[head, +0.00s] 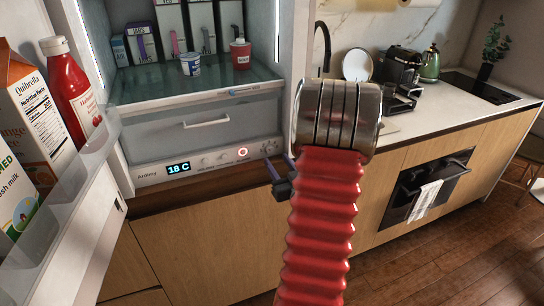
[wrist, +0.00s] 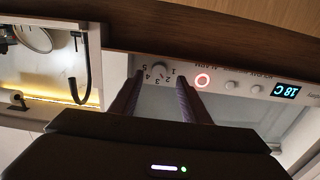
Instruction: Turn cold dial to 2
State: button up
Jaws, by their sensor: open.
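The cold dial (wrist: 160,67) is a small pale knob on the fridge's white control panel, with numbers 1 to 5 around it in the wrist view, which appears upside down. I cannot tell which number it points to. In the head view the dial (head: 268,147) sits at the panel's right end. My gripper (wrist: 159,78) is open and empty, its two dark fingers apart, with the dial and its numbers seen between the tips. In the head view my gripper (head: 279,165) is just below and in front of the dial, partly hidden by my red arm.
The panel (head: 155,172) has an "18 C" display (head: 179,168), small buttons and a red-ringed button (head: 242,152). A clear drawer (head: 205,122) is above. The open fridge door (head: 85,190) holds a carton and ketchup at left. A counter (head: 440,110) stands to the right.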

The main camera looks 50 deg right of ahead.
aim_at(271, 152)
jog(key=shift+x, duration=2.5)
jog(key=shift+c, duration=0.3)
jog(key=c, duration=1)
jog(key=shift+o, duration=0.2)
jog(key=shift+a, duration=0.1)
jog(key=shift+n, duration=0.5)
jog(key=o, duration=1)
jog(key=v, duration=1.3)
jog(key=shift+s+a+f, duration=0.1)
jog(key=shift+s+a, duration=0.05)
jog(key=shift+s, duration=0.2)
